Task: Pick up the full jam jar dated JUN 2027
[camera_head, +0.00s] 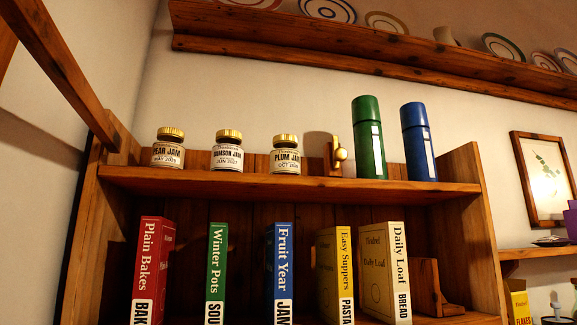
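Three jam jars with gold lids stand upright in a row on the upper shelf board. The middle one is the damson jam jar (227,151), whose label reads JUN 2027. To its left is the pear jam jar (168,148), with a MAY date. To its right is the plum jam jar (286,155), with an OCT date. The last digits of those two dates are hard to read. The labels cover most of the glass, so how full each jar is cannot be told. Neither of my grippers is in view.
A small brass and wood object (337,156), a green flask (368,137) and a blue flask (418,142) stand right of the jars. Several books, including a blue one (284,262), stand below the shelf board (300,187). A plate rail (370,65) runs above.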

